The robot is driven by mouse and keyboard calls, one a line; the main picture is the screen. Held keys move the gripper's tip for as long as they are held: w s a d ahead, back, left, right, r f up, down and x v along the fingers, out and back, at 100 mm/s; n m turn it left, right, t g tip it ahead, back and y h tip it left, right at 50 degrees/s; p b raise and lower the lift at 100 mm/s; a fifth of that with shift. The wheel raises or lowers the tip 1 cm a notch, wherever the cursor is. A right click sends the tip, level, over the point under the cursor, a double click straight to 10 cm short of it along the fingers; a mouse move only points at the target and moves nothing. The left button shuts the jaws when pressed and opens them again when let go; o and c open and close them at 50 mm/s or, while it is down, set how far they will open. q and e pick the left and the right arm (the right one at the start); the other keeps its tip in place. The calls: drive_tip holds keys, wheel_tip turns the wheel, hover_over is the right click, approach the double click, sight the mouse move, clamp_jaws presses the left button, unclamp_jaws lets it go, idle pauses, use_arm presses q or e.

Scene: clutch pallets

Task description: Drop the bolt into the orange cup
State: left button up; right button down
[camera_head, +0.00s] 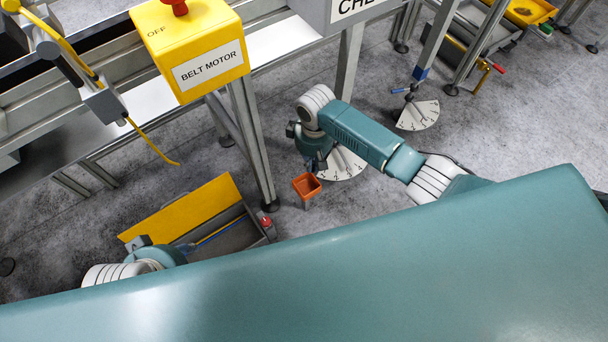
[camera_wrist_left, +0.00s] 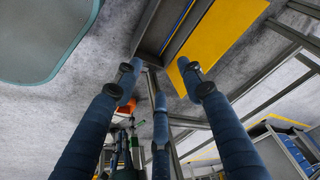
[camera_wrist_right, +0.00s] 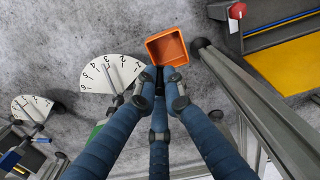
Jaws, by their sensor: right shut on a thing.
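The orange cup (camera_head: 306,185) is a small square open box on a short grey support near the table leg. The right wrist view shows into its open top (camera_wrist_right: 168,47), and I see nothing inside. My right gripper (camera_wrist_right: 162,84) is shut on the bolt, with its fingertips at the cup's near edge. The bolt is hidden between the fingers, and I cannot make out its shape. In the head view my right wrist hangs just above the cup. My left gripper (camera_wrist_left: 160,82) is open and empty above the toolbox side. The cup also shows partly in the left wrist view (camera_wrist_left: 127,105).
A grey toolbox with a raised yellow lid (camera_head: 185,210) stands left of the cup. A grey table leg (camera_head: 252,140) rises close to the cup. A white numbered dial (camera_wrist_right: 113,74) lies beside the cup. A yellow belt motor box (camera_head: 190,45) stands above.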

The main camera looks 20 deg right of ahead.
sight(313, 170)
wheel_tip(313, 170, down, 3)
drive_tip(key=b, duration=0.3)
drive_tip(key=shift+s, duration=0.15)
use_arm(q)
drive_tip(key=w+d+r+t+h+b, duration=0.1)
drive_tip(key=w+d+r+t, duration=0.15)
drive_tip(key=w, duration=0.35)
drive_tip(key=w+d+r+t+h, duration=0.1)
drive_tip(key=w+d+r+t, duration=0.1)
drive_tip(key=w+t, duration=0.35)
use_arm(e)
drive_tip(key=shift+f, duration=0.3)
drive_tip(key=shift+f+b, duration=0.6)
drive_tip(key=shift+b, duration=0.1)
drive_tip(key=shift+f+b, duration=0.45)
drive_tip(key=shift+b, duration=0.15)
use_arm(q)
drive_tip(key=w+d+r+t+h, duration=0.1)
drive_tip(key=w+d+r+t, duration=0.2)
drive_tip(key=r, duration=1)
drive_tip(key=shift+w+r+m+t+h, duration=0.35)
drive_tip(key=shift+w+t, duration=0.95)
drive_tip(key=shift+w, duration=1.05)
use_arm(e)
drive_tip(key=c, duration=1.8)
unclamp_jaws()
use_arm(q)
drive_tip(key=shift+f, duration=0.1)
